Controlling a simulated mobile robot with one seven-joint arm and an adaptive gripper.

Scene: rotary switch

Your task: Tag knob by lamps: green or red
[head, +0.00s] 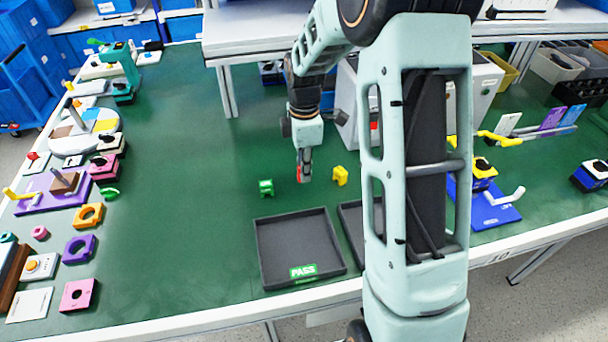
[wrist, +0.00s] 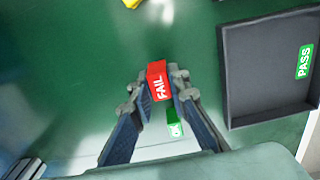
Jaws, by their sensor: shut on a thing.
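My gripper (head: 304,172) is shut on a red tag block marked FAIL, which shows between the fingertips in the wrist view (wrist: 157,84). The gripper points down above the green table, left of the grey-white box. A green tag block (head: 266,187) sits on the table left of my gripper, apart from it; it also shows beyond the fingers in the wrist view (wrist: 174,122). The grey-white box (head: 487,88) stands behind my arm and is largely hidden. A red spot (head: 375,126) shows on its front. I cannot make out the knob or which lamp is lit.
A dark tray with a green PASS label (head: 262,252) lies at the front; a second dark tray (head: 350,218) is partly behind my arm. A yellow block (head: 340,176) sits right of my gripper. Several coloured parts line the left edge. The table's left middle is clear.

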